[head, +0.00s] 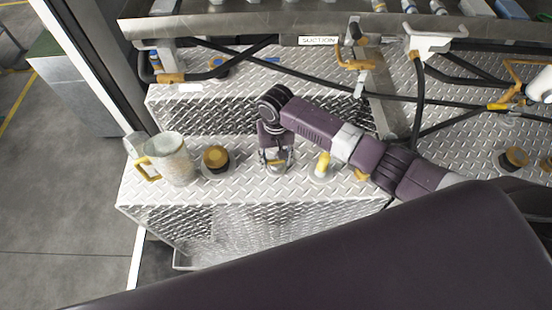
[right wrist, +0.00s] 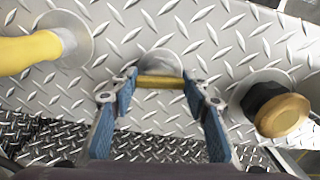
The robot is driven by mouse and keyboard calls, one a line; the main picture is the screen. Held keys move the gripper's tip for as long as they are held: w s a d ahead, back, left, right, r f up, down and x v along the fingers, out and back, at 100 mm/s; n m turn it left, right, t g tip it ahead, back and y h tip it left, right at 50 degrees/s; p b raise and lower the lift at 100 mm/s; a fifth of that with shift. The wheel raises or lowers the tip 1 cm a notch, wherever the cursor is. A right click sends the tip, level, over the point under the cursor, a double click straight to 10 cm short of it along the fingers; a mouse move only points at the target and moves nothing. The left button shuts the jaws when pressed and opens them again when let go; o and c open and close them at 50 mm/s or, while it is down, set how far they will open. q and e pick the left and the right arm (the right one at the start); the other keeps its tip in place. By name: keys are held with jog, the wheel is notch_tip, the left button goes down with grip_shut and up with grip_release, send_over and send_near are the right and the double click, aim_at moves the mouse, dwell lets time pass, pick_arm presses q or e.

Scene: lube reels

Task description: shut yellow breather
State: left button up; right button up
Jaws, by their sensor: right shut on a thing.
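My right gripper (head: 275,165) points down over the treadplate top and hides most of what it holds in the head view. In the right wrist view its blue-padded fingers (right wrist: 160,92) are closed on the ends of a short yellow bar (right wrist: 160,82), apparently the yellow breather's handle. The bar lies in front of a round silver base (right wrist: 160,62). Whether the breather is open or shut cannot be told. A separate upright yellow piece (head: 322,165) stands on a silver disc to the right, also seen in the right wrist view (right wrist: 28,52). My left gripper is not in view.
A black cap with a gold top (head: 215,158) stands left of the gripper, also in the right wrist view (right wrist: 283,115). A clear jug (head: 175,160) with a yellow handle stands further left. Black hoses (head: 310,80) and a valve with an orange lever (head: 355,62) are behind.

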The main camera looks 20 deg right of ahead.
jog(key=shift+m, duration=0.9)
jog(key=o, duration=1.2)
